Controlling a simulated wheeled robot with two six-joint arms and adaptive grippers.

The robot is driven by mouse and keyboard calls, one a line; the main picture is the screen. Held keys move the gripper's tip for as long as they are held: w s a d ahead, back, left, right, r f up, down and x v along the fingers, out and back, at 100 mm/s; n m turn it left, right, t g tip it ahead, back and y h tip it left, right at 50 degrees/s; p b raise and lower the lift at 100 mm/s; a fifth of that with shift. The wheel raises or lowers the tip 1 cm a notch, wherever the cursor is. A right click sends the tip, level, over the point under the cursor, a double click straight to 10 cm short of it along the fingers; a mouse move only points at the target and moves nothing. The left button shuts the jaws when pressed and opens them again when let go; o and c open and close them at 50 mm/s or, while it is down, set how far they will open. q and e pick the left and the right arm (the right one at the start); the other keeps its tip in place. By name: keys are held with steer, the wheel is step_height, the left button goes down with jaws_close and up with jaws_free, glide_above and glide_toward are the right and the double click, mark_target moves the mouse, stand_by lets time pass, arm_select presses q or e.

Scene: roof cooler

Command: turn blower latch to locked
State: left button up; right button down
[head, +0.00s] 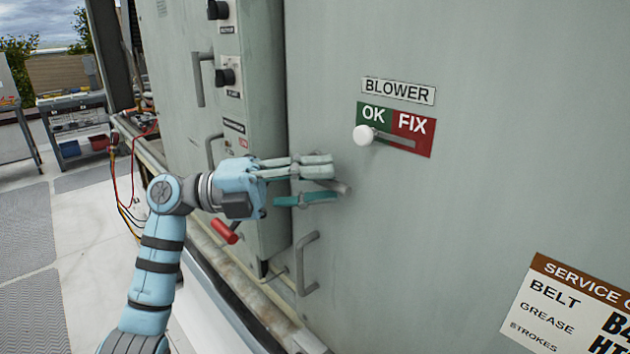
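The blower panel carries a "BLOWER" label (398,91) above a green and red OK/FIX plate (375,113) with a white knob (364,135) at the left end of its slot, on the OK side. My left gripper (334,184) is in front of this panel, below and left of the plate. Its fingers are apart, with a gap between them. My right gripper is not in view.
A grey door handle (304,263) is below the gripper. A red-gripped lever (224,231) is under my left wrist. Black knobs (225,77) and more handles are on the panel at left. A service sign (575,310) is at lower right.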

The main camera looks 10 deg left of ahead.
arm_select(q)
jaws_close()
